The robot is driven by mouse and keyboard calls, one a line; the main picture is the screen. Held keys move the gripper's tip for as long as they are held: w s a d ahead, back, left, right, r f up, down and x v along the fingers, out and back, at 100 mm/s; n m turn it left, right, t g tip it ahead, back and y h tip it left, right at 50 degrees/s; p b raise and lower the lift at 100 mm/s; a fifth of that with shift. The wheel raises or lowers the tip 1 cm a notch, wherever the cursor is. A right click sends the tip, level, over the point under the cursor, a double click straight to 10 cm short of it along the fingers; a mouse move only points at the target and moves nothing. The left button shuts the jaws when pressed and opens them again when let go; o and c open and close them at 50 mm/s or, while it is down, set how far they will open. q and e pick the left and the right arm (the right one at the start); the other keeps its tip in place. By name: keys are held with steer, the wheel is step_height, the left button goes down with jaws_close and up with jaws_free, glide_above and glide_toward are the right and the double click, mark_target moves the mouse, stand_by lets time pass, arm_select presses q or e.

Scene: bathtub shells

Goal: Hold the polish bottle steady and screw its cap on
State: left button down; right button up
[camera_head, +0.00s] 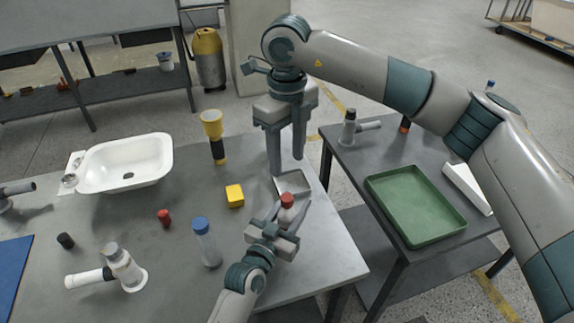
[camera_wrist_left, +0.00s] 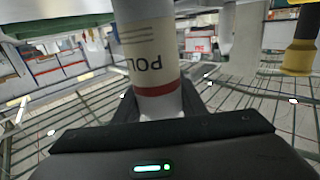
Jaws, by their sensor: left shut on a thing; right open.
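The polish bottle (camera_head: 286,214) is white and stands upright between the fingers of my left gripper (camera_head: 283,216), near the table's right edge. A red cap (camera_head: 287,199) shows at its top; I cannot tell how tightly it sits. My left gripper is shut on the bottle. My right gripper (camera_head: 287,165) points down, open and empty, above and behind the cap, apart from it.
A pale square dish (camera_head: 293,178) lies just behind the bottle. A blue-capped bottle (camera_head: 206,246), a yellow block (camera_head: 235,195), a small red piece (camera_head: 164,217) and a yellow-black flashlight (camera_head: 214,130) stand left. A white basin (camera_head: 130,164) is farther left. A green tray (camera_head: 414,204) is on the right table.

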steer(key=shift+r, duration=0.1)
arm_select(q)
steer(key=c, duration=1)
jaws_free()
steer(key=shift+c, duration=0.2)
steer(key=shift+s, duration=0.15)
arm_select(e)
step_height(320, 180, down, 4)
steer(key=b, duration=0.3)
steer(key=shift+r, duration=0.25)
arm_select(q)
steer(key=v, duration=1.7)
steer(key=shift+b, duration=0.3)
arm_select(e)
steer(key=shift+f, duration=0.1)
arm_select(q)
steer(key=shift+s+a, duration=0.1)
arm_select(e)
steer(key=shift+s, duration=0.1)
